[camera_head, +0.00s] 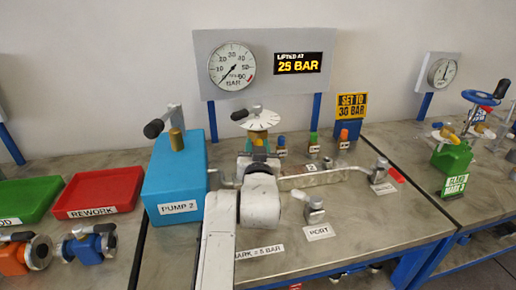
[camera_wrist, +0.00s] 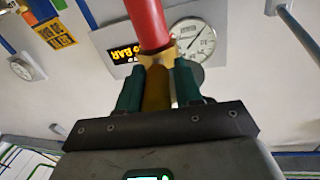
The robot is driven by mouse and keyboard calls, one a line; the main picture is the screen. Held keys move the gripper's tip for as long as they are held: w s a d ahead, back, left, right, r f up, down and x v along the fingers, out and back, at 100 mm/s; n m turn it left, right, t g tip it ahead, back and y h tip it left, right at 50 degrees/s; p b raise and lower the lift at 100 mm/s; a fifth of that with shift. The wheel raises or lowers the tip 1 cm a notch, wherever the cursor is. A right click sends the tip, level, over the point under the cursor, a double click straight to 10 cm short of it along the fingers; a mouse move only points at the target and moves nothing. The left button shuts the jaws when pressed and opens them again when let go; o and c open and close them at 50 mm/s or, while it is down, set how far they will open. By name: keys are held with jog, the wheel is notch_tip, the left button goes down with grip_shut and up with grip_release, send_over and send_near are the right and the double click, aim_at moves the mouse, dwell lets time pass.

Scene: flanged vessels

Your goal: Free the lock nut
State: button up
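I cannot tell whether the fingers touch either one. In the head view a white graduated disc (camera_head: 257,119) with a black-knobbed lever (camera_head: 240,114) tops a small fitting. I cannot make out the lock nut for certain in either view.
A grey panel carries a gauge (camera_head: 232,66) and a display (camera_head: 298,63) reading "LIFTED AT 25 BAR". A yellow sign (camera_head: 352,106) says "SET TO 30 BAR". The blue pump (camera_head: 174,178) is left, and a port valve (camera_head: 314,210) right. Red (camera_head: 99,193) and green trays lie left.

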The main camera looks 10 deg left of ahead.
jog(key=shift+o, duration=1.4)
jog(key=s+d+b, duration=0.1)
jog(key=s, duration=0.9)
jog(key=shift+s+d+b, duration=0.3)
jog(key=shift+d, duration=0.1)
